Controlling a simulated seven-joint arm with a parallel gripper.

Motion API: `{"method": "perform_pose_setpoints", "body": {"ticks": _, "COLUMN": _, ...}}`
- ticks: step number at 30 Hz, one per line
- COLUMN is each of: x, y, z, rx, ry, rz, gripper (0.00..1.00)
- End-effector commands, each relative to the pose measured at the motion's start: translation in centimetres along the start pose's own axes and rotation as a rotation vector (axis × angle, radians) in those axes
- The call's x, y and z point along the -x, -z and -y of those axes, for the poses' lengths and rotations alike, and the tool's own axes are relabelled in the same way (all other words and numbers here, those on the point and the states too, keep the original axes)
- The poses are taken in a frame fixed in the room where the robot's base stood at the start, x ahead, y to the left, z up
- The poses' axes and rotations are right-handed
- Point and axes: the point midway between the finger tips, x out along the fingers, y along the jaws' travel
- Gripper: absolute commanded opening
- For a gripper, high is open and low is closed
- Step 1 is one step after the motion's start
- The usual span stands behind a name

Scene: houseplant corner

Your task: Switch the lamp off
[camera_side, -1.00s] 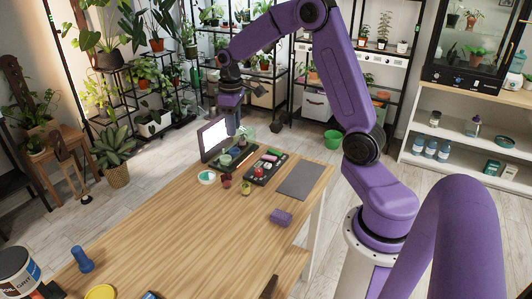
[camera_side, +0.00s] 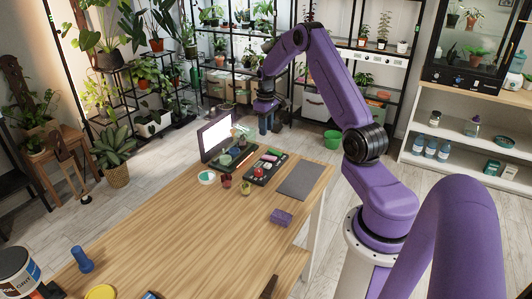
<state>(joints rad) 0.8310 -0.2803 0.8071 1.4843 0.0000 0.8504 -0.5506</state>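A dark-framed upright panel with a bright white face (camera_side: 215,138), which looks like the lamp, stands at the far end of the wooden table. Its face is lit.
Small items, a white-rimmed round dish (camera_side: 206,177) and a dark red pot (camera_side: 226,181), sit near the panel. The middle of the wooden table (camera_side: 180,235) is clear.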

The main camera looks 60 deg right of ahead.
Motion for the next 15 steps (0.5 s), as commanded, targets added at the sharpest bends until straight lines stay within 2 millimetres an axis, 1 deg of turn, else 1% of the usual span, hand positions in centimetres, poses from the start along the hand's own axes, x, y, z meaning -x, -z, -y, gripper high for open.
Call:
{"method": "perform_pose_setpoints", "body": {"ticks": 1, "x": -1.1, "y": -0.1, "z": 0.0, "rx": 0.000, "ry": 0.002, "rz": 0.004, "gripper": 0.36}}
{"method": "perform_pose_setpoints", "body": {"ticks": 3, "x": -2.5, "y": -0.1, "z": 0.1, "rx": 0.001, "ry": 0.002, "rz": 0.004, "gripper": 0.36}}
{"method": "perform_pose_setpoints", "body": {"ticks": 9, "x": -6.2, "y": -0.1, "z": 0.1, "rx": 0.000, "ry": 0.003, "rz": 0.004, "gripper": 0.36}}
{"method": "perform_pose_setpoints", "body": {"ticks": 15, "x": -9.4, "y": -0.1, "z": 0.0, "rx": -0.001, "ry": 0.001, "rz": 0.002, "gripper": 0.36}}
